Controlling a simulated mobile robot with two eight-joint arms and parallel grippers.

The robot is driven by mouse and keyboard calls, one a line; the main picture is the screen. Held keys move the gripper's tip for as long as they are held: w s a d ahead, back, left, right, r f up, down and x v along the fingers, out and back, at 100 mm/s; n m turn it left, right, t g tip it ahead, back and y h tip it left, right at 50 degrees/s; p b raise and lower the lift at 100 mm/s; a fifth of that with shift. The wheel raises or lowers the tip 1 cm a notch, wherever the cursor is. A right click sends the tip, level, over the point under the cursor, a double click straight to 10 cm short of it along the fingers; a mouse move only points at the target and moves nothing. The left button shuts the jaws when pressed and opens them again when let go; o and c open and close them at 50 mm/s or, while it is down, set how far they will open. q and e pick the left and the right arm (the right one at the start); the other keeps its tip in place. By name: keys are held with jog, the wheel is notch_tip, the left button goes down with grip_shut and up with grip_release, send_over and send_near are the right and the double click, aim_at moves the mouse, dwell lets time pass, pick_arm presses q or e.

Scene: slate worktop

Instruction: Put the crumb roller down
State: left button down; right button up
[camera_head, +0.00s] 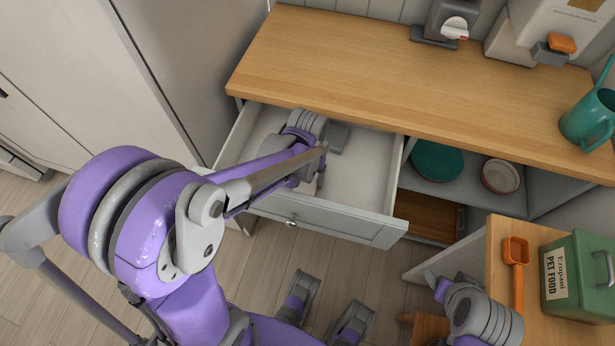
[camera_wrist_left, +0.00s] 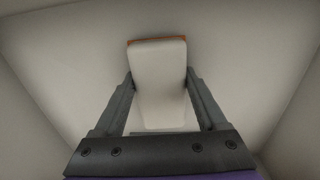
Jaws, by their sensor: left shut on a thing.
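My left gripper (camera_head: 336,138) is down inside the open white drawer (camera_head: 372,188), near its back. In the left wrist view the gripper (camera_wrist_left: 160,92) is shut on the crumb roller (camera_wrist_left: 158,85), a pale block with an orange-brown edge at its far end. One finger lies along each side of it. Pale drawer walls surround it. I cannot tell whether the roller touches the drawer floor. In the head view the roller is hidden by my arm. My right gripper (camera_head: 437,282) is at the lower right, beside the wooden side counter; its fingers are unclear.
The wooden worktop (camera_head: 400,60) overhangs the drawer's back. An open shelf right of the drawer holds a teal plate (camera_head: 436,160) and a bowl (camera_head: 501,176). An orange scoop (camera_head: 516,252) and green pet food tin (camera_head: 580,275) occupy the side counter. The drawer's right part is clear.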

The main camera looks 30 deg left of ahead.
aim_at(308, 178)
pick_arm(q)
jog(key=shift+f, duration=0.1)
grip_release()
notch_tip(308, 178, up, 12)
jog(key=p, duration=0.2)
dwell(0.4)
